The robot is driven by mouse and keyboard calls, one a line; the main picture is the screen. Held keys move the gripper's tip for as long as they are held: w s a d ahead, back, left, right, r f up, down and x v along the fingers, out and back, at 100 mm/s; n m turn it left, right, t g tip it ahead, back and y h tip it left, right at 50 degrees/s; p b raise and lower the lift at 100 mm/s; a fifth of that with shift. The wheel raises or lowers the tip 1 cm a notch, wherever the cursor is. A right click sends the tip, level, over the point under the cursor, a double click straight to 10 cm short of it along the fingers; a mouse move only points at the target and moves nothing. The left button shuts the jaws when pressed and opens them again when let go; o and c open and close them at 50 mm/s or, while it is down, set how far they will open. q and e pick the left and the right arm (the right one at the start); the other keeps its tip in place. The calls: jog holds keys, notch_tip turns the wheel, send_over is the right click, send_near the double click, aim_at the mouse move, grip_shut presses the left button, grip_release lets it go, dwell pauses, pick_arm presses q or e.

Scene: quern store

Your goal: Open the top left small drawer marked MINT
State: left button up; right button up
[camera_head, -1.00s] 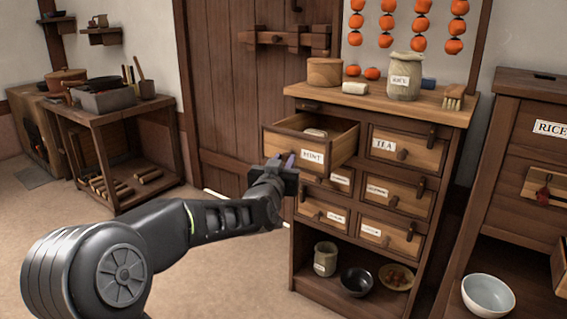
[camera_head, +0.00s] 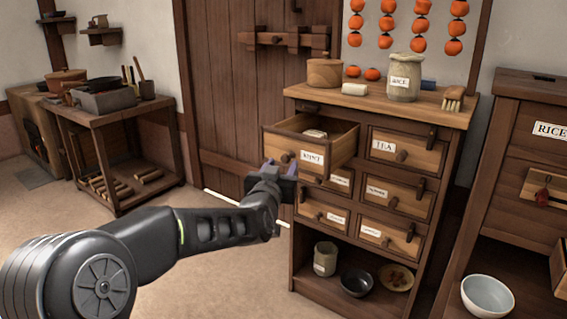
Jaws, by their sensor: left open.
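The top left small drawer marked MINT (camera_head: 312,159) is pulled out of the wooden chest (camera_head: 440,107), and a pale item (camera_head: 314,134) shows inside it. Its round knob (camera_head: 286,157) is on the left of its front. My left gripper (camera_head: 280,168) is just in front of the drawer's lower left front, fingers pointing up toward the knob. It is open, and no thing shows held in it. I cannot tell whether a finger touches the knob. My right gripper is not in view.
The shut TEA drawer (camera_head: 408,150) is to the right, with more small drawers below. A RICE cabinet (camera_head: 520,105) is at the right. Open floor (camera_head: 215,275) lies left of the chest.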

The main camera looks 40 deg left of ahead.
pick_arm(q)
jog(key=p+v, duration=0.1)
jog(key=v, duration=0.4)
jog(key=shift+s, duration=0.15)
dwell(0.3)
